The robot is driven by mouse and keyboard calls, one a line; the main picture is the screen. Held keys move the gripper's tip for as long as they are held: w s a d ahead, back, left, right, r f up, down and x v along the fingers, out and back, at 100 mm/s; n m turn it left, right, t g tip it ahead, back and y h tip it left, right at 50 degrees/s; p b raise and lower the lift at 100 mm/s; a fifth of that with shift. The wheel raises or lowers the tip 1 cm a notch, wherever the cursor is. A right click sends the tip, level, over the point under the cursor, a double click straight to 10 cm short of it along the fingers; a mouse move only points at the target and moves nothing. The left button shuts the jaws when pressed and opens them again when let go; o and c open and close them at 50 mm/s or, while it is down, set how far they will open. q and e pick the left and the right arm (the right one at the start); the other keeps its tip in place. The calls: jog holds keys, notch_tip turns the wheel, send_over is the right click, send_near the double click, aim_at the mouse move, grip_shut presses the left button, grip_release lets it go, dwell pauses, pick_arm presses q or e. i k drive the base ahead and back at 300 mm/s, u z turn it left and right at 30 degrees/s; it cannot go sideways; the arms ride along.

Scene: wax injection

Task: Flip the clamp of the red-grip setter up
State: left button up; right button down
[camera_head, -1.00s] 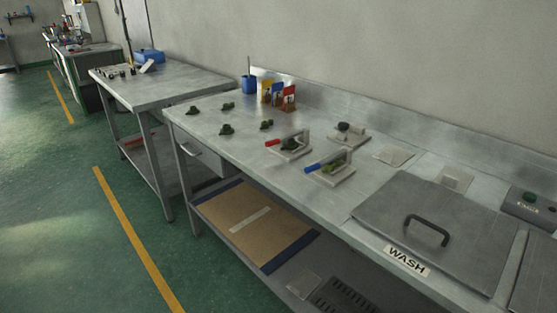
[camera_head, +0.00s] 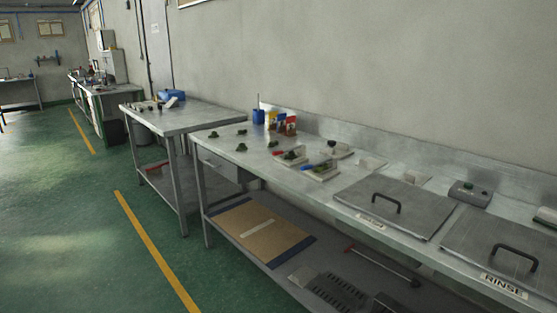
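The red-grip setter (camera_head: 291,158) stands on the long steel bench, small and far off in the head view. Its red grip (camera_head: 278,153) points to the left, and a dark green piece shows on its pale base. The exact angle of its clamp is too small to tell. The blue-grip setter (camera_head: 320,170) stands just in front and to the right of it. Neither of my grippers is in view.
The long steel bench (camera_head: 220,150) runs along the wall, with green pieces, coloured holders (camera_head: 285,124) and a blue cup (camera_head: 258,116). WASH (camera_head: 398,203) and RINSE (camera_head: 505,245) lids are at right. A second table (camera_head: 190,117) stands beyond. Green floor at left is clear.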

aim_at(290, 151)
jog(key=u, duration=0.6)
jog(key=i, duration=1.5)
jog(key=z, duration=0.5)
